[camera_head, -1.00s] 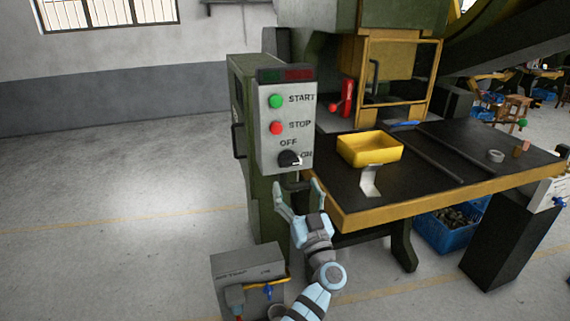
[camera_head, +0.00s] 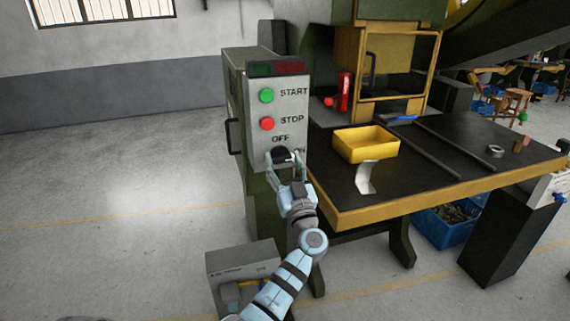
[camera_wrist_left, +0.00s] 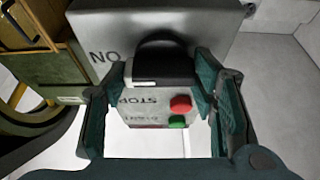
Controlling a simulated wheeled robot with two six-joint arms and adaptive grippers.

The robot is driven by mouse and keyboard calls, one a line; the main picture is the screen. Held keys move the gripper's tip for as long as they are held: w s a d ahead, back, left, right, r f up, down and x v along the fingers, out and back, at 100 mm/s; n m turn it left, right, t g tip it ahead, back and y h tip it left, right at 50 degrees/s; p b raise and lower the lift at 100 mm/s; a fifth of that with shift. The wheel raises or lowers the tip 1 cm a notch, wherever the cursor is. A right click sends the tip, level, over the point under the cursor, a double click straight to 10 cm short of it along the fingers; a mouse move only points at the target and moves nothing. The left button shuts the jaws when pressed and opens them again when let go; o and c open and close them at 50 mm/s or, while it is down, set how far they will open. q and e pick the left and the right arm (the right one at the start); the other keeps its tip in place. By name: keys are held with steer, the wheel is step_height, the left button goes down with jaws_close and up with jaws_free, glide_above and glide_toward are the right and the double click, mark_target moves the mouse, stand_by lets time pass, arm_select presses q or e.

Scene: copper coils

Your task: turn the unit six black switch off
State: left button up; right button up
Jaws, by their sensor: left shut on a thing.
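The black switch (camera_head: 281,154) is on the grey control panel (camera_head: 300,137), below the red STOP button (camera_head: 267,123) and the OFF label. My left gripper (camera_head: 285,164) is at the switch, with one finger on each side of the knob. The left wrist view shows the black knob (camera_wrist_left: 160,64) between my teal finger pads, shut on it. The knob's white mark (camera_wrist_left: 143,83) lies towards the ON label (camera_wrist_left: 105,56), which is partly hidden by a finger in the head view. My right gripper is not in view.
The green START button (camera_head: 266,95) is at the panel's top. The press table (camera_head: 440,150) stands to the right, with a yellow bin (camera_head: 366,146) near its front. A grey box (camera_head: 240,258) is on the floor below the panel. The floor at left is clear.

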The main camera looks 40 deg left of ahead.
arm_select(q)
steer(key=shift+n+g, duration=0.4)
steer(key=shift+n, duration=0.2)
steer(key=n+g+y, duration=0.1)
steer(key=n+g, duration=0.1)
steer(key=n, duration=0.3)
steer(key=shift+d, duration=0.1)
steer(key=n+g, duration=0.1)
steer(key=n, duration=0.2)
steer(key=n+g, duration=0.2)
steer(key=n, duration=0.1)
steer(key=shift+w, duration=0.15)
steer(key=n+g, duration=0.1)
steer(key=n, duration=0.2)
steer(key=n+g, duration=0.1)
steer(key=n, duration=0.1)
steer(key=shift+r+n+h+b, duration=0.15)
steer(key=shift+n+h+b, duration=0.15)
steer(key=shift+n+b, duration=0.1)
steer(key=shift+r+n+g+h, duration=0.1)
steer(key=shift+n+g+h, duration=0.25)
steer(key=shift+n, duration=0.8)
steer(key=shift+n+g+h, duration=0.35)
steer(key=shift+n, duration=0.8)
steer(key=o, duration=1.1)
steer(key=shift+o, duration=0.2)
